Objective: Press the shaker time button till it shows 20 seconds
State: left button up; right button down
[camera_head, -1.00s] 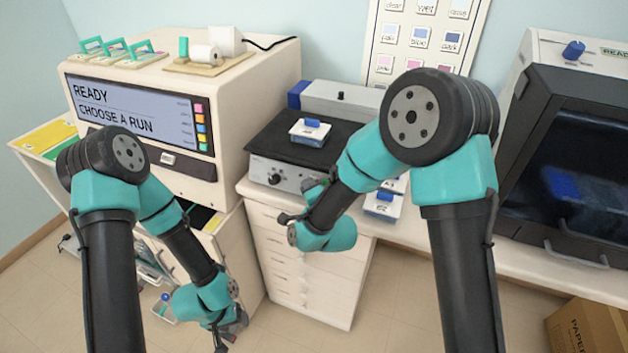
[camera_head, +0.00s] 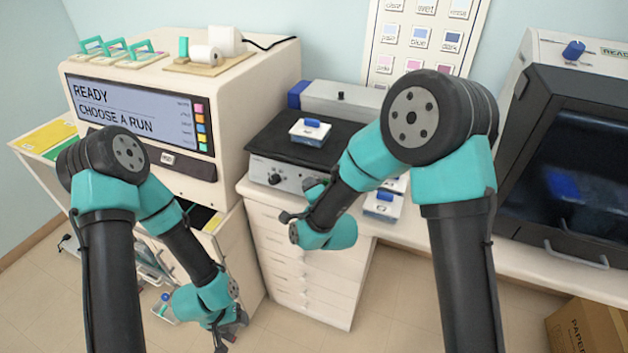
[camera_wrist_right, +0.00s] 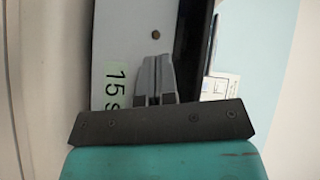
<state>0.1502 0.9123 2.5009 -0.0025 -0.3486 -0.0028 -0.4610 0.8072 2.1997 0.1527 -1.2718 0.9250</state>
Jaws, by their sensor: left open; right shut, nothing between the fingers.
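The shaker (camera_head: 272,174) stands on the white drawer cabinet, with a grey front panel, a dark knob and a black top plate. In the right wrist view, the shaker panel (camera_wrist_right: 125,40) bears a green display (camera_wrist_right: 115,88) reading "15 s", partly hidden by my gripper's body. A small brown round spot (camera_wrist_right: 155,35) lies beyond the fingertips. My right gripper (camera_wrist_right: 153,62) is shut and empty, over the panel; contact cannot be told. My left gripper (camera_head: 235,335) hangs low at the left, open, away from the shaker.
A large machine (camera_head: 235,85) with a "READY CHOOSE A RUN" screen stands left of the shaker. Blue-and-white boxes (camera_head: 383,205) sit on the counter right of it, partly behind my right arm. A dark-windowed cabinet (camera_head: 590,130) is at right. A cardboard box (camera_head: 585,325) is on the floor.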

jog(key=shift+w, duration=0.1)
dwell(0.5)
jog(key=shift+s+a+r, duration=0.25)
jog(key=shift+s, duration=0.4)
jog(key=s, duration=0.1)
jog(key=s+a+r, duration=0.1)
jog(key=s+r, duration=0.1)
jog(key=s, duration=0.1)
jog(key=shift+s+a, duration=0.1)
jog(key=shift+a, duration=0.3)
jog(key=shift+f, duration=0.15)
dwell(0.6)
